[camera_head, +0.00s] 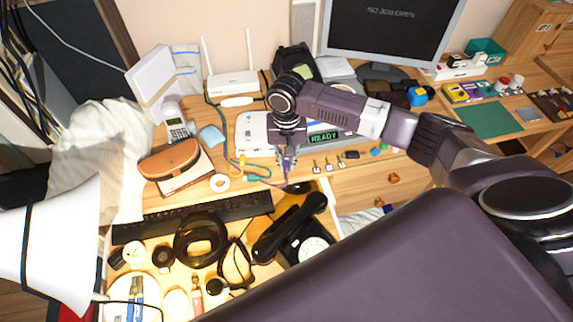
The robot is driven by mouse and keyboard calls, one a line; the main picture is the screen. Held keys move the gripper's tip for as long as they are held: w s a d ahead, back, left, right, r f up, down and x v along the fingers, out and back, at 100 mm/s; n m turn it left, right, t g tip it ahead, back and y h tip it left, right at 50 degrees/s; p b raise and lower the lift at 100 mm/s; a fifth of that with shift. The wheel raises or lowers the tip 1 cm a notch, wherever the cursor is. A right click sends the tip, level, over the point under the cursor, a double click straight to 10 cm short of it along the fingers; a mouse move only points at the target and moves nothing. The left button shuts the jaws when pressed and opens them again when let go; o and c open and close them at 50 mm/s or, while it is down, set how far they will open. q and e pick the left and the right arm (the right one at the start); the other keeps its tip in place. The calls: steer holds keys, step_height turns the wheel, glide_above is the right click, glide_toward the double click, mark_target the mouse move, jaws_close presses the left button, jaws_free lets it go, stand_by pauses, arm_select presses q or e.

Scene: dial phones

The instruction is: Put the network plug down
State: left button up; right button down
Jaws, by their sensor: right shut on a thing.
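My right gripper (287,162) reaches down over the wooden desk, in front of a device with a green READY display (323,137). It is shut on the network plug; the fingers mostly hide the plug. A purple cable (286,180) shows just below the fingertips and bends left along the desk. The fingertips are close above the desk's front part, but I cannot tell whether the plug touches it. My left gripper is not in view.
A black dial phone (307,246) and a keyboard (190,218) lie just in front. A white router (233,83) stands behind. Small keys and blocks (329,166) lie right of the gripper. A monitor (391,30) stands at the back, a cordless phone (178,130) at left.

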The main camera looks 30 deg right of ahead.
mark_target(286, 164)
steer(key=shift+f, duration=1.05)
steer(key=c, duration=1.9)
jaws_free()
steer(key=shift+f, duration=0.15)
steer(key=shift+c, duration=0.2)
step_height(286, 164, up, 12)
steer(key=shift+r+b, duration=0.2)
steer(key=shift+b, duration=0.2)
